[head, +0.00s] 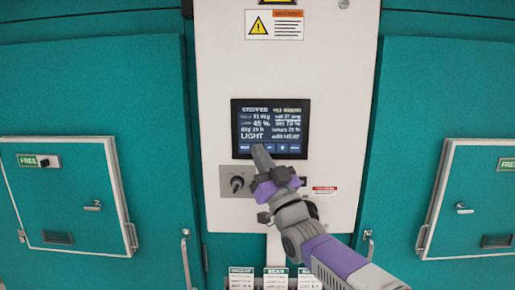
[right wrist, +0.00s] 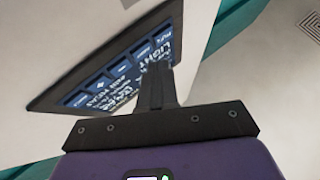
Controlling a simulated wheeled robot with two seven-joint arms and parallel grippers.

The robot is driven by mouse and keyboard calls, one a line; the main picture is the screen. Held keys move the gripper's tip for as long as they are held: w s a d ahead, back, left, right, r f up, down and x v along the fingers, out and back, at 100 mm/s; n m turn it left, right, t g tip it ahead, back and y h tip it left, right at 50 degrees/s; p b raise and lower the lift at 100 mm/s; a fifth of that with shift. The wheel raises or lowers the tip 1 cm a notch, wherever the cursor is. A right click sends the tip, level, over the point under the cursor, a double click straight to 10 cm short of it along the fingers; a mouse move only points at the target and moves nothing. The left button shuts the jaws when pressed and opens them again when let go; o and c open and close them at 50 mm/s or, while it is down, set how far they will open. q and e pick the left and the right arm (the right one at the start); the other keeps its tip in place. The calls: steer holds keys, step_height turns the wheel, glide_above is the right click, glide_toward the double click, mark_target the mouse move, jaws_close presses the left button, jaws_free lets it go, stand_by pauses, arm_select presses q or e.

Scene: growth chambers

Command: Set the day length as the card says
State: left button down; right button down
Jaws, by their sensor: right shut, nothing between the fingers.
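The dark display (head: 270,112) sits on the white panel, with lines of settings text, including STOPPED, a "day" line, LIGHT and "edit HEAT". The small digits are blurred. A row of blue buttons (head: 282,148) runs along its lower edge. My right gripper (head: 261,153) is shut and empty, its fingertips at the display's lower edge, covering part of the button row. In the right wrist view the display (right wrist: 110,75) appears tilted behind the fingers (right wrist: 157,80); I cannot tell whether they touch it. Several cards (head: 275,279) hang below the panel, their print too small to read.
A black rotary knob (head: 237,184) on a grey plate sits left of my gripper. Teal chamber doors with white-framed hatches (head: 68,195) (head: 470,200) and handles flank the white panel (head: 222,60). A warning label (head: 274,25) is above the display.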

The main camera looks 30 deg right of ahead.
steer(key=shift+w, duration=0.15)
steer(key=shift+w+d, duration=0.2)
steer(key=shift+w, duration=0.05)
steer(key=shift+w+d, duration=0.15)
steer(key=shift+w, duration=0.1)
stand_by(0.6)
steer(key=shift+s+a+b, duration=0.4)
steer(key=shift+s+b, duration=0.25)
steer(key=shift+b, duration=0.35)
